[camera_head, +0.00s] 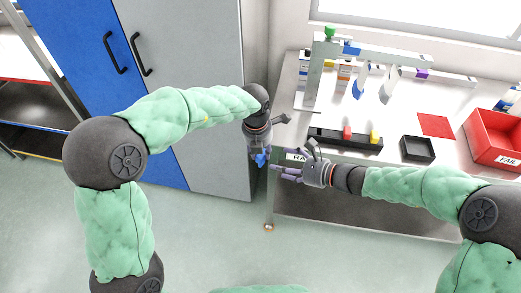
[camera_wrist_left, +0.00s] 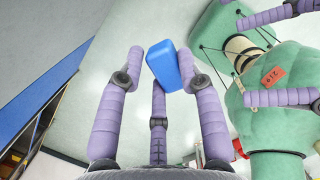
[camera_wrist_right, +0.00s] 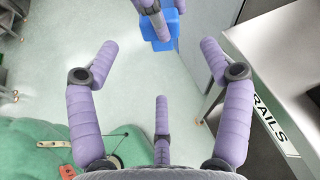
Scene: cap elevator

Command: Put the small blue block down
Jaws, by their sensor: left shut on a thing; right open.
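The small blue block (camera_wrist_left: 164,65) is held between the purple fingertips of my left gripper (camera_wrist_left: 165,75) in the left wrist view. In the head view the block (camera_head: 261,158) hangs below my left gripper (camera_head: 258,150), in front of the table's left edge, above the floor. It also shows at the top of the right wrist view (camera_wrist_right: 158,32), held by purple fingers. My right gripper (camera_wrist_right: 160,80) is open and empty, fingers spread. In the head view the right gripper (camera_head: 285,170) points left toward the block, a short way apart from it, at the table's front left corner.
The white table (camera_head: 460,160) holds a black rack (camera_head: 335,141) with red and yellow pieces, a small black tray (camera_head: 418,150), a red mat (camera_head: 435,125) and a red FAIL bin (camera_head: 490,135). A rail stand (camera_head: 318,75) rises behind. A grey cabinet (camera_head: 200,60) stands left.

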